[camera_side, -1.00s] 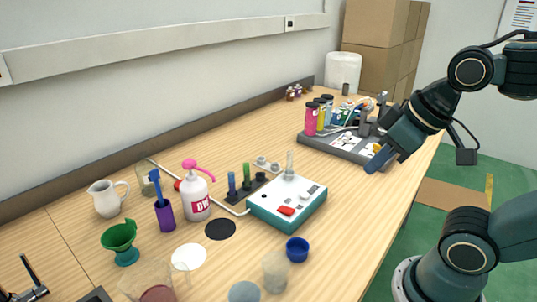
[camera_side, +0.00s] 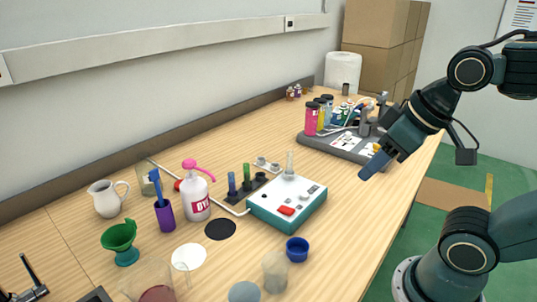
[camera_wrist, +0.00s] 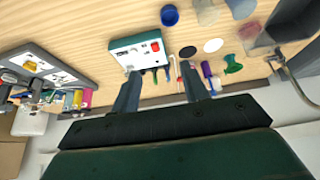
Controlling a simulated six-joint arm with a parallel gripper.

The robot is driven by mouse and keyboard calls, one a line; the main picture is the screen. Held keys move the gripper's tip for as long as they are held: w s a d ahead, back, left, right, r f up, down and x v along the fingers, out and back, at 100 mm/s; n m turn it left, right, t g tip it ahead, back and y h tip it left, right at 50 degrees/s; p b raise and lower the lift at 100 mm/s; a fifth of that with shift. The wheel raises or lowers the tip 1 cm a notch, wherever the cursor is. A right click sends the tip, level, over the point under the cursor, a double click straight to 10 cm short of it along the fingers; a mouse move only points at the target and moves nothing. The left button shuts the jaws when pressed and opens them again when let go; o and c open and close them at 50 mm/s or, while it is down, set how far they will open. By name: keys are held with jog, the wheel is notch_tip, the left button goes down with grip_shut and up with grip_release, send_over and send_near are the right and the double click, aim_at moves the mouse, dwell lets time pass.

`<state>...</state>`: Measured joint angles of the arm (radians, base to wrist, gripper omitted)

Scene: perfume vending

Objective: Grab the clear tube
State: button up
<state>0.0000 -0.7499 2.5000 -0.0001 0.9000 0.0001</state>
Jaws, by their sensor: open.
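A narrow clear tube (camera_side: 290,163) stands upright at the back of a white and teal device (camera_side: 287,203) on the wooden table. I cannot make out the tube in the wrist view, where the device (camera_wrist: 138,48) shows near the top. My gripper (camera_side: 370,170) is in the air to the right of the device, well apart from the tube. In the wrist view my gripper (camera_wrist: 160,88) has its two fingers spread with nothing between them.
A rack with green and blue tubes (camera_side: 247,177) stands just left of the clear tube. A pink-topped dye bottle (camera_side: 196,197), a purple cup (camera_side: 165,215) and a blue cup (camera_side: 297,248) stand around the device. A grey tray (camera_side: 345,148) with colored bottles lies farther back.

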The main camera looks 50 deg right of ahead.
jog(key=w, duration=0.1)
jog(key=m+g, duration=0.6)
jog(key=m, duration=1.5)
send_over(290, 152)
notch_tip(290, 152, down, 6)
jog(key=shift+w+f, duration=0.1)
jog(key=shift+f, duration=0.05)
jog(key=shift+f, duration=0.1)
jog(key=shift+f, duration=4.2)
